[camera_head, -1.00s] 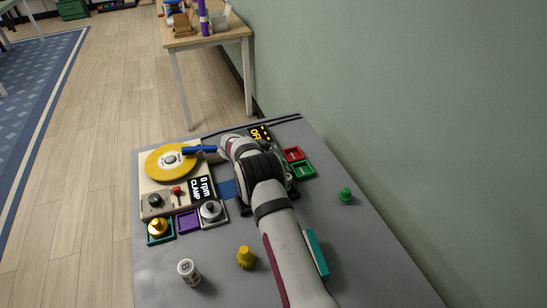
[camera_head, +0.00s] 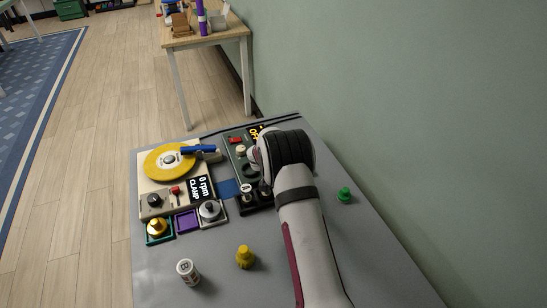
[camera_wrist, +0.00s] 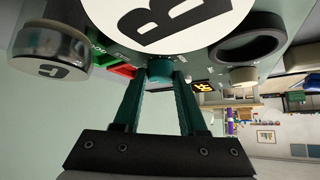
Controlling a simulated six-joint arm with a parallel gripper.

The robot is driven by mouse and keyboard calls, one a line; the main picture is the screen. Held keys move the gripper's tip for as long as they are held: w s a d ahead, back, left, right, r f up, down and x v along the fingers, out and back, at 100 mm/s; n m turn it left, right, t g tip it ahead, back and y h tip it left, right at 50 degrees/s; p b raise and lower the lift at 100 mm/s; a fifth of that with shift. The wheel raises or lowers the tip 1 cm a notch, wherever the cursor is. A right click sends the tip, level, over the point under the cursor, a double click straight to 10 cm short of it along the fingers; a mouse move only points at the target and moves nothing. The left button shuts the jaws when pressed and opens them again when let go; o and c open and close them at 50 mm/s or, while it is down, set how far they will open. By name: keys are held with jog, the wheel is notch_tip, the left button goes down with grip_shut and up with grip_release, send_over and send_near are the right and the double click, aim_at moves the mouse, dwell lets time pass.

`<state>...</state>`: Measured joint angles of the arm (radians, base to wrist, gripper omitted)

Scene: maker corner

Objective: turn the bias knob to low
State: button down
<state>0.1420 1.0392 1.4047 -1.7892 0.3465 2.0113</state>
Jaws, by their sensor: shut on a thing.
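In the wrist view the two dark green fingers of my gripper (camera_wrist: 158,80) close on a small teal knob (camera_wrist: 160,68). In the head view my arm hides the gripper and this knob.
A white-topped part marked B (camera_wrist: 165,15) and a cylinder marked C (camera_wrist: 50,45) crowd the wrist view. The cream unit with a yellow disc (camera_head: 158,157) stands left of the panel. Loose pieces include a yellow one (camera_head: 245,258), a white one (camera_head: 187,270) and a green one (camera_head: 344,194).

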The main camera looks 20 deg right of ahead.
jog(key=shift+c, duration=2.3)
grip_release()
jog(key=shift+r, duration=0.1)
jog(key=v, duration=1.5)
jog(key=shift+s+r, duration=0.1)
jog(key=shift+r, duration=0.05)
jog(key=shift+s+r, duration=0.1)
jog(key=shift+s, duration=0.05)
